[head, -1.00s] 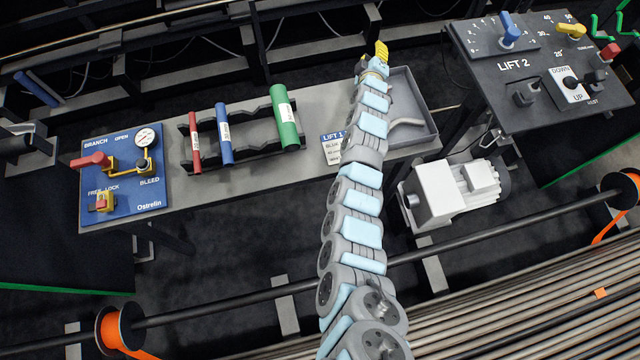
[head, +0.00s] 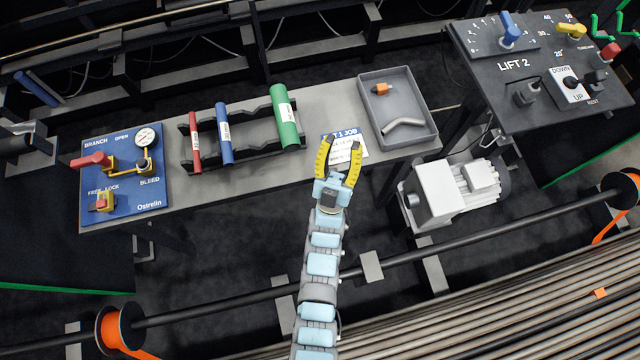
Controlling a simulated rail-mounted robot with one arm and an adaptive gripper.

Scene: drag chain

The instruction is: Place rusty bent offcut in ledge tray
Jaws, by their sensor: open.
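The grey ledge tray (head: 424,97) lies on the right end of the long grey bench. In it, a pale grey bent piece (head: 403,124) lies near the front wall, and a small orange block (head: 382,89) lies near the back left. No clearly rust-coloured bent piece shows; the bent one looks grey. My gripper (head: 341,143) is open, its two yellow fingers apart with nothing seen between them. It is left of the tray, over the front edge of the bench and a white-and-blue job card (head: 344,147), which it partly covers.
A black rack (head: 262,147) holds red, blue and green cylinders left of my gripper. A blue valve panel (head: 125,180) is at the bench's left end. The Lift 2 console (head: 545,95) and a white motor (head: 450,190) stand to the right.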

